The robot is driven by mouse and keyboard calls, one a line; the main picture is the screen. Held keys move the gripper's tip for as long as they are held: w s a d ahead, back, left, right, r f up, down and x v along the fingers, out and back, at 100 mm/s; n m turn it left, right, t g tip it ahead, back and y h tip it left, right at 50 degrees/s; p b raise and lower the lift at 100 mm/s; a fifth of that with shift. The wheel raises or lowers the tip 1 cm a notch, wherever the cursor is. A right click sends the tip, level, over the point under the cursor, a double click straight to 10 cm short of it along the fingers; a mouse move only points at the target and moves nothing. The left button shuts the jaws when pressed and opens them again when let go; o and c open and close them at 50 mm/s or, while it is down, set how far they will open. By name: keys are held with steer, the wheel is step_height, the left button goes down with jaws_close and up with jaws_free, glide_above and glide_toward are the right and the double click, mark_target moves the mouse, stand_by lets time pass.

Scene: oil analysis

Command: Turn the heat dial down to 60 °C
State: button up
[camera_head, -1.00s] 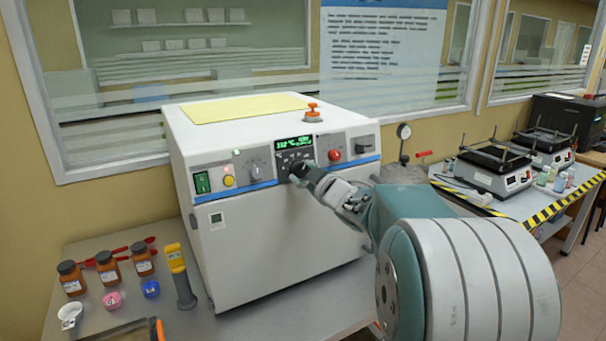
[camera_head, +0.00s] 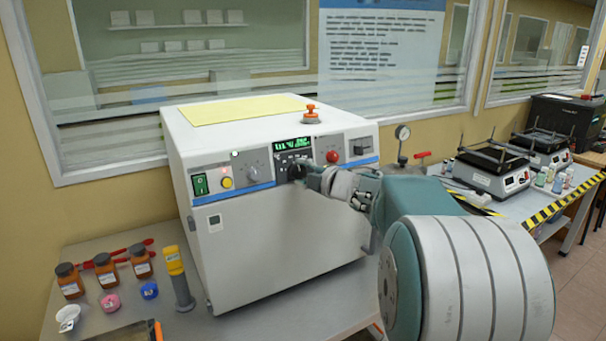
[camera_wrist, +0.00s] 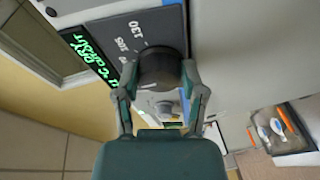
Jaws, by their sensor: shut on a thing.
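The heat dial (camera_wrist: 160,68) is a dark round knob on a dark scale plate in the wrist view, with the marks 105 and 130 readable beside it. In the head view the dial (camera_head: 294,171) sits below the green display (camera_head: 293,144), partly hidden by my fingers. The display also shows in the wrist view (camera_wrist: 88,52), but its digits are too small and slanted to read surely. My gripper (camera_wrist: 160,88) is shut on the dial, one finger on each side. In the head view my gripper (camera_head: 308,177) reaches the panel from the right.
The white machine (camera_head: 280,240) also carries a grey knob (camera_head: 253,173), a yellow button (camera_head: 227,183), a red button (camera_head: 333,157) and a green switch (camera_head: 200,184). Brown bottles (camera_head: 106,269) and a yellow-handled tool (camera_head: 178,275) stand on the bench at left.

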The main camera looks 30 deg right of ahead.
steer(key=shift+f+n, duration=0.25)
steer(key=shift+n, duration=0.25)
steer(key=o, duration=1.2)
steer(key=shift+c, duration=0.2)
steer(key=shift+a, duration=0.1)
steer(key=shift+r, duration=0.1)
steer(key=shift+s+d+r, duration=0.1)
steer(key=shift+s+d, duration=0.1)
steer(key=shift+s, duration=0.15)
steer(key=v, duration=1.1)
steer(key=shift+a+r, duration=0.1)
